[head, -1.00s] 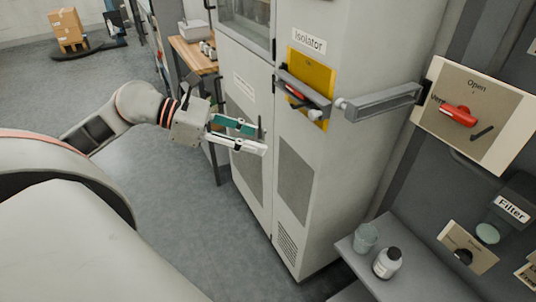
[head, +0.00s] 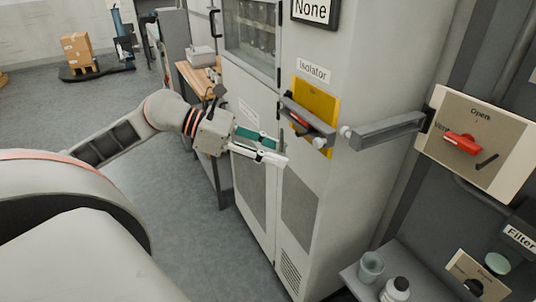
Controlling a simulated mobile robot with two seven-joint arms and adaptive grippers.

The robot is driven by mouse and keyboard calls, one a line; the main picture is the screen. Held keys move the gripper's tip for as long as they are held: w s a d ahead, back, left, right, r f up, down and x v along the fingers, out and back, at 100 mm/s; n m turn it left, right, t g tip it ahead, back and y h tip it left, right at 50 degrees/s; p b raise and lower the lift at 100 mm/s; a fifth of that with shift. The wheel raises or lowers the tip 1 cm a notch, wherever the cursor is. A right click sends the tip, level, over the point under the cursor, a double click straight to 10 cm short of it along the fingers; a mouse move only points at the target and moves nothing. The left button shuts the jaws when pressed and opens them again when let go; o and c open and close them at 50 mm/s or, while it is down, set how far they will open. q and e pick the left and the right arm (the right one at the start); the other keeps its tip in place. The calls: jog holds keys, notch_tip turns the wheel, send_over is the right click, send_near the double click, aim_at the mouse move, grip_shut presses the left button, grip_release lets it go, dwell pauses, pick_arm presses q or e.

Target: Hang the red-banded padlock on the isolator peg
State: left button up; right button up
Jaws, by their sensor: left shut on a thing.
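My left gripper (head: 262,147) reaches in from the left in front of the cabinet, below and left of the isolator. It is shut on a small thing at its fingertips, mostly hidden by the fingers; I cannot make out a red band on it. The isolator is a yellow plate (head: 325,98) with a red handle (head: 299,120) and a grey bracket on the cabinet, under a label reading Isolator (head: 314,71). A pale knob (head: 319,142) projects low on it; I cannot tell whether this is the peg. The fingertips look apart from it. My right gripper is out of view.
A grey arm-like bracket (head: 390,129) juts between the isolator and a panel with a red handle (head: 463,143). A cup (head: 370,267) and a bottle (head: 397,290) stand on a low shelf. A wooden bench is behind my left gripper; floor at left is open.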

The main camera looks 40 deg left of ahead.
pick_arm(q)
jog(key=w+d+f+b, duration=0.1)
jog(key=w+d+b, duration=0.1)
jog(key=w+b, duration=0.2)
jog(key=shift+w+d+f+b, duration=0.15)
jog(key=shift+w+d+b, duration=0.15)
jog(key=shift+w, duration=0.7)
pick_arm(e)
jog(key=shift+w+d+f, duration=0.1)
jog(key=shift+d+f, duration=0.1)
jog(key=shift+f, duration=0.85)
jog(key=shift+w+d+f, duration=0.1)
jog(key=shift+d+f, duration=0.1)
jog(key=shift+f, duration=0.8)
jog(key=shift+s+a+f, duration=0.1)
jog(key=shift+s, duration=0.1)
pick_arm(q)
jog(key=o, duration=1.2)
jog(key=shift+o, duration=0.3)
jog(key=v, duration=1.2)
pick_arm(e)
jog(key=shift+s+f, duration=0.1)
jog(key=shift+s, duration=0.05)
